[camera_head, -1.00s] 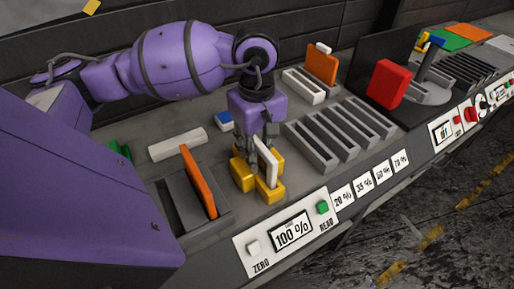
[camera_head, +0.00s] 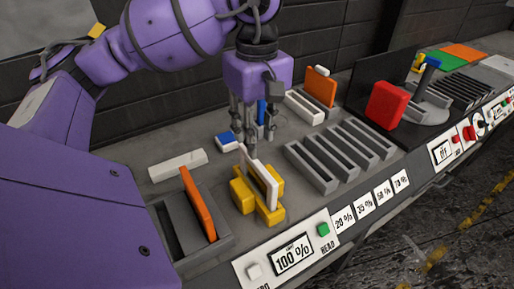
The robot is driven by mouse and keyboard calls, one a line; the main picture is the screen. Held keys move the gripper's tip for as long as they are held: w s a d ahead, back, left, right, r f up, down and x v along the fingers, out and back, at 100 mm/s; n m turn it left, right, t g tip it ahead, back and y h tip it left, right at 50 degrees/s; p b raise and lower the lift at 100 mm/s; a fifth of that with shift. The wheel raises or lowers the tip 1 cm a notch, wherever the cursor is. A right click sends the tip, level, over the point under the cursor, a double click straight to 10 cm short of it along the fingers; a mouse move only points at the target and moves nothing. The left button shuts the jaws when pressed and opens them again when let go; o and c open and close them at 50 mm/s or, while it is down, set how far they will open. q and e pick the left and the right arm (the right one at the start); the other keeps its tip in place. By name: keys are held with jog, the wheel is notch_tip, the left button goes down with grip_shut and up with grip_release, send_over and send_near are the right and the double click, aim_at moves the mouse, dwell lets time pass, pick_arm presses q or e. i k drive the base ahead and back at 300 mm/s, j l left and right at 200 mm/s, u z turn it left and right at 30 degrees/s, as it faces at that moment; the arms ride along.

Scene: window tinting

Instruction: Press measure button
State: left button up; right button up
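The measuring panel (camera_head: 304,270) at the front edge has a green button (camera_head: 323,230) labelled READ, a white button (camera_head: 254,271) with a cut-off label, and a display (camera_head: 293,254) reading 100 %. Behind it a yellow holder (camera_head: 243,197) carries an upright white plate (camera_head: 262,181). My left gripper (camera_head: 255,142) points down just above and behind the plate. Its fingers look apart, with nothing seen held between them. It is away from both buttons. My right gripper is not in view.
An orange plate (camera_head: 198,205) stands in a grey tray (camera_head: 180,226) left of the holder. An empty slotted rack (camera_head: 310,170) is to the right. Beyond it are a red block (camera_head: 386,104) and more controls. A blue upright piece (camera_head: 262,112) shows behind my fingers.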

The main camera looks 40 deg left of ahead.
aim_at(323, 230)
jog(key=k+l, duration=0.8)
jog(key=k, duration=0.05)
